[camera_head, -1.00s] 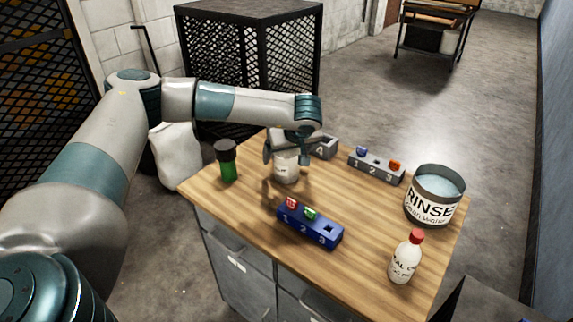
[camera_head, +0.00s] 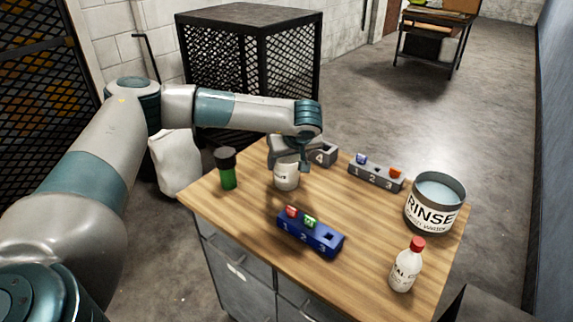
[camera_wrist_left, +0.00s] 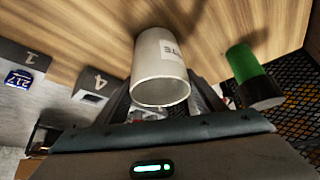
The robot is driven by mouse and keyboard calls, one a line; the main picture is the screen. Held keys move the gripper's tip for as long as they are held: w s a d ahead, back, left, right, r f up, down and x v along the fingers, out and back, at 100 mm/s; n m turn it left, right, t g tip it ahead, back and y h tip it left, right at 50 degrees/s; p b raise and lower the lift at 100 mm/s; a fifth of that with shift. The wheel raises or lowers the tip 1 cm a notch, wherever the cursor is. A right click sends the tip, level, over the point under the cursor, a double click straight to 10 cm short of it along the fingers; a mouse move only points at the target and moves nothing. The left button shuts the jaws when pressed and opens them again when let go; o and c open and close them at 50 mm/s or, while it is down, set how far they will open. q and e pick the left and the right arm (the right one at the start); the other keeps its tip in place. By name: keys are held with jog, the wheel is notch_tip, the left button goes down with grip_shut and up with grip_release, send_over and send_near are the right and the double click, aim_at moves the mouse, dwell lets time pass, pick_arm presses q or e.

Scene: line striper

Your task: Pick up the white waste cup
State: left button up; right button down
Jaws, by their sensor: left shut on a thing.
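The white waste cup (camera_head: 286,180) is near the back left of the wooden table in the head view. It also shows in the left wrist view (camera_wrist_left: 160,60), with part of its lettering visible and its open rim toward the camera. My left gripper (camera_head: 287,160) comes in from the left over the cup and is shut on it; its fingers show on both sides of the cup in the left wrist view. The head view does not show clearly whether the cup's base touches the table. My right gripper is not in view.
A green bottle with a black lid (camera_head: 226,168) stands left of the cup. A blue numbered block (camera_head: 310,234) lies in front. Grey numbered blocks (camera_head: 376,174) (camera_head: 323,156) lie behind and right. A RINSE tub (camera_head: 434,204) and a red-capped bottle (camera_head: 405,266) stand at the right.

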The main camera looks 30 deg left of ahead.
pick_arm(q)
jog(key=w+d+r+b, duration=0.4)
jog(key=d+r, duration=0.6)
jog(key=shift+w+d+r, duration=0.25)
jog(key=shift+d, duration=0.15)
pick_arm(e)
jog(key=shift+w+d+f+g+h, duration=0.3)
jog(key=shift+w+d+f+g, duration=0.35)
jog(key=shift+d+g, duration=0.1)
